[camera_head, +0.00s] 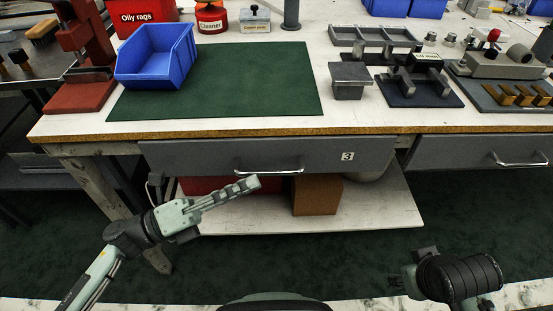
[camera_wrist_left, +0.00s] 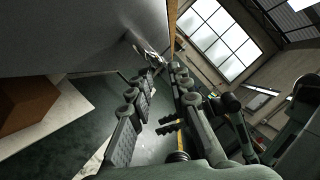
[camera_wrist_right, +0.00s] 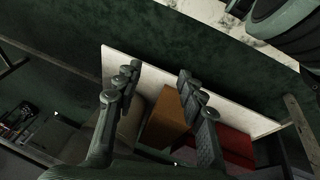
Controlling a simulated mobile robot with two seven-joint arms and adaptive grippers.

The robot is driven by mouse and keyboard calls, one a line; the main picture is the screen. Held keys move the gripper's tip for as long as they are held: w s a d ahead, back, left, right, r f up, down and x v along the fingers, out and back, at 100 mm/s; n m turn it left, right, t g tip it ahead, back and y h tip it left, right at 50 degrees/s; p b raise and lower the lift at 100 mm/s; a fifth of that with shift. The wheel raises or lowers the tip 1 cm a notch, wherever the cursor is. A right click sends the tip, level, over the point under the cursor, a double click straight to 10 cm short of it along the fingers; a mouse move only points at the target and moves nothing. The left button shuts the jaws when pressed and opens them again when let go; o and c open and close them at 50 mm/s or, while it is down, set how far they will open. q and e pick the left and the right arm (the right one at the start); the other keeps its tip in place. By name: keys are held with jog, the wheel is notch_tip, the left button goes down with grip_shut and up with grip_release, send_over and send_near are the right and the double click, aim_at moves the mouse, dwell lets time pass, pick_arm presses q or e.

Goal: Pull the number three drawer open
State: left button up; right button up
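The number three drawer (camera_head: 265,156) is a grey front under the workbench with a white "3" label (camera_head: 347,156); it looks closed. Its silver bar handle (camera_head: 270,171) runs across the middle of the front. My left gripper (camera_head: 254,184) is just below and in front of the handle's left part. In the left wrist view, my left gripper (camera_wrist_left: 164,72) has its fingers apart with nothing seen between them, and a shiny handle (camera_wrist_left: 149,52) shows close by the fingertips; contact cannot be told. My right gripper (camera_wrist_right: 157,74) is open and empty, low at the right and away from the drawer.
A second grey drawer (camera_head: 478,151) with a handle is at the right. Below the bench, a white shelf (camera_head: 250,220) holds a brown box (camera_head: 317,195) and a red container (camera_head: 215,185). On top are a blue bin (camera_head: 157,62), a green mat (camera_head: 255,85) and metal fixtures.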

aim_at(277, 173)
pick_arm(q)
jog(key=p+x, duration=0.1)
jog(key=x, duration=0.5)
jog(key=shift+d, duration=0.3)
pick_arm(e)
jog(key=shift+a+x, duration=0.2)
jog(key=shift+x, duration=1.05)
pick_arm(q)
grip_shut()
